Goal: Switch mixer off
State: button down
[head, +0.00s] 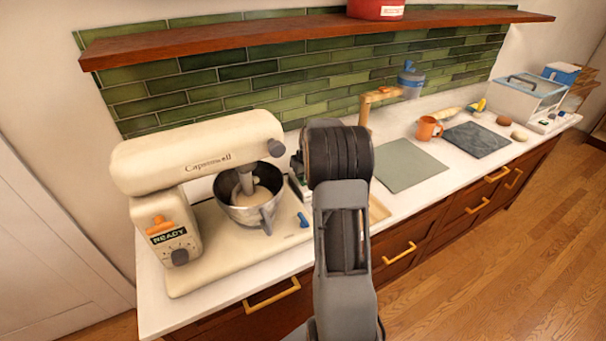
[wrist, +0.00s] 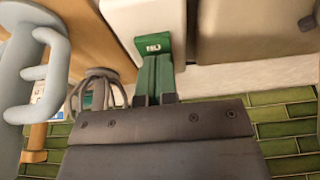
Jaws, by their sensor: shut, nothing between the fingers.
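The cream stand mixer (head: 200,150) stands at the left of the counter, its metal bowl (head: 240,200) under the head. Its front column has a display reading "READY" (head: 168,235), an orange lever (head: 158,220) above it and a dark knob (head: 180,257) below. A grey knob (head: 276,147) is on the head's right end and a blue lever (head: 303,220) on the base. My gripper (wrist: 155,100) is shut and empty in the wrist view; in the head view my arm hides it, right of the mixer. The mixer's cream body (wrist: 250,30) is at upper right in the wrist view.
A wooden shelf (head: 300,33) runs above the green tiles.

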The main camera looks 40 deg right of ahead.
jog(key=v, duration=1.3)
jog(key=shift+r+b, duration=0.35)
jog(key=shift+r, duration=0.05)
jog(key=shift+a, duration=0.15)
